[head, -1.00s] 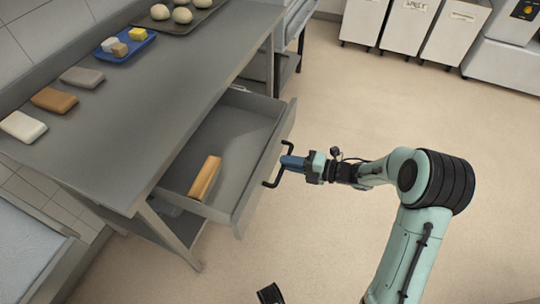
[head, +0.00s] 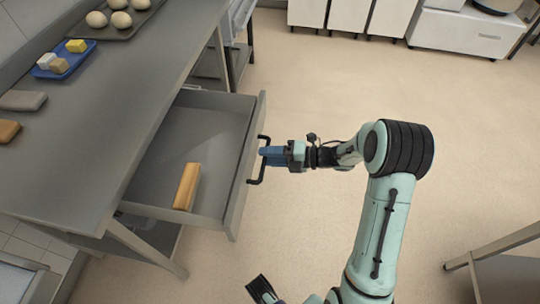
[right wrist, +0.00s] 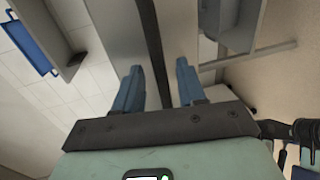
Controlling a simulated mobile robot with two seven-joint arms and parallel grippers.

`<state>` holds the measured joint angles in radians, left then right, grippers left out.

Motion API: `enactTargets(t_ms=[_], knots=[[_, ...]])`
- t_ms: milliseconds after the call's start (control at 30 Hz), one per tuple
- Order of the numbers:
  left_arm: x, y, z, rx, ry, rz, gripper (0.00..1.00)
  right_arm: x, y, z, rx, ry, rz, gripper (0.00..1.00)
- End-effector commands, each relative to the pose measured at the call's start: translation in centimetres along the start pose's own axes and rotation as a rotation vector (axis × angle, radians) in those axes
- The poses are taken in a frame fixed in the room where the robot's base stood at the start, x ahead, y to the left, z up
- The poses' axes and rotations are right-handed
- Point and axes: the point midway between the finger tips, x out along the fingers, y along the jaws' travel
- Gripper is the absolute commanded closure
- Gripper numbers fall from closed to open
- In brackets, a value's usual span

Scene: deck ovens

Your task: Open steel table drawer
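The steel table (head: 110,105) has its drawer (head: 238,185) standing well out, with a wooden-coloured block (head: 187,186) inside. The drawer's front carries a black bar handle (head: 256,182). My right gripper (head: 264,152), with blue fingers, is at the handle. In the right wrist view, the handle bar (right wrist: 152,50) runs between the two fingers (right wrist: 158,85), with a gap on each side, so the gripper is open around it. A dark piece at the bottom edge of the head view appears to be my left gripper (head: 262,290), mostly out of frame.
On the tabletop are a blue tray (head: 43,72) with small blocks, a dark tray (head: 103,33) with dough balls, and bars at the left edge. White bins (head: 350,15) stand at the back. Another table (head: 505,275) is at lower right. The floor right of the drawer is clear.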

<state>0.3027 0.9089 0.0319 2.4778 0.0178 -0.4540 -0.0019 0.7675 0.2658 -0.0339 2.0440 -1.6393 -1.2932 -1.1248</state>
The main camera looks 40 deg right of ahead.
Motion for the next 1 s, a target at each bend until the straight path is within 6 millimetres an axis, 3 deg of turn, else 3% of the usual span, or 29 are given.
enactTargets(t_ms=[333, 800, 1000], knots=[[-0.1, 0.0, 0.1, 0.000, -0.003, 0.000, 0.57, -1.0, -0.1, 0.1, 0.001, -0.003, -0.003, 0.60], [-0.9, 0.3, 1.3, 0.003, -0.035, 0.001, 0.57, -10.8, 0.0, 0.1, 0.000, -0.005, -0.003, 0.60], [-1.0, 0.3, 1.3, 0.002, -0.037, 0.000, 0.57, -13.0, 0.0, 0.0, 0.001, -0.002, -0.001, 0.60]])
